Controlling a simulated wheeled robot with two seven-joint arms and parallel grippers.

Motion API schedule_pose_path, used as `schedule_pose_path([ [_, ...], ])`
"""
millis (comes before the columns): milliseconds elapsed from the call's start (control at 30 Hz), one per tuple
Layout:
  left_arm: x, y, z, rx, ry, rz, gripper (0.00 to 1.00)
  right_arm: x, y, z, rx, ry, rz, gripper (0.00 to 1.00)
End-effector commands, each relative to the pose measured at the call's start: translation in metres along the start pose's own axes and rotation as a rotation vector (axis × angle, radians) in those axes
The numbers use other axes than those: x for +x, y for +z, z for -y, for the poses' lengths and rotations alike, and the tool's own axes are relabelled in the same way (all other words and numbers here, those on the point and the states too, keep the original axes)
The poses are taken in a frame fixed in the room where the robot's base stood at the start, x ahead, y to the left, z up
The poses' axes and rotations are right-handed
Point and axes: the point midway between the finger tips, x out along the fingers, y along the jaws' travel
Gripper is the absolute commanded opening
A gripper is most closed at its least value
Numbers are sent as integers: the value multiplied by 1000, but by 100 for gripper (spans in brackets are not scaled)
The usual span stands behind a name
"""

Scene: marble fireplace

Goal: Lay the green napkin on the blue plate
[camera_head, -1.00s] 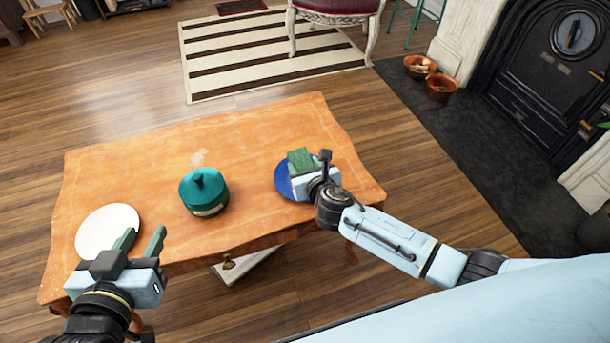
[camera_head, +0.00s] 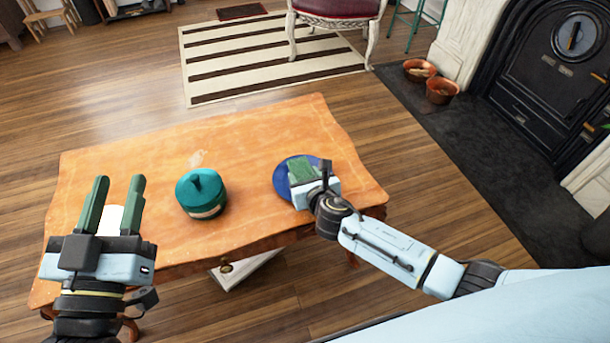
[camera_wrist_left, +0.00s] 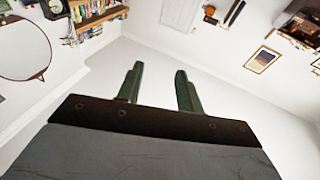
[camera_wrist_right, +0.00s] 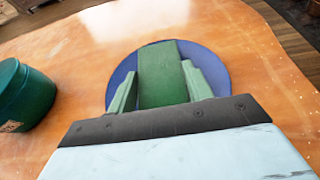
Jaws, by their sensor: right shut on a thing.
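The blue plate (camera_head: 281,180) is at the right end of the orange wooden table; it also shows in the right wrist view (camera_wrist_right: 216,70). The green napkin (camera_wrist_right: 158,52) is a folded strip between the fingers of my right gripper (camera_wrist_right: 160,74), which is shut on it. In the head view the napkin (camera_head: 301,169) is over the plate, partly hidden by the gripper. I cannot tell whether it touches the plate. My left gripper (camera_head: 120,181) is open and empty at the table's left end, its fingers pointing up and away.
A teal lidded pot (camera_head: 203,195) stands mid-table (camera_head: 255,145), left of the plate. A white plate (camera_head: 112,217) is mostly hidden behind my left gripper. The table's far middle is clear. A striped rug (camera_head: 270,60) and a fireplace (camera_head: 545,85) lie beyond.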

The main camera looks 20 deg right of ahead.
Motion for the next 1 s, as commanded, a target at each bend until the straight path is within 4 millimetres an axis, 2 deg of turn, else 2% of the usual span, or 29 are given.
schedule_pose_path([
  [233,0,-5,-1,-1,2,-40,36,2,-3,0,0,0,0,28],
  [267,0,-7,-1,-1,2,-45,36,1,-3,0,0,0,0,54],
  [400,0,-8,-1,-2,2,-49,36,1,-3,0,0,1,0,72],
  [767,1,-7,-2,-3,4,-38,36,1,-1,0,1,1,1,72],
  [1000,-2,22,4,5,-10,154,36,-12,3,0,0,1,-1,72],
])
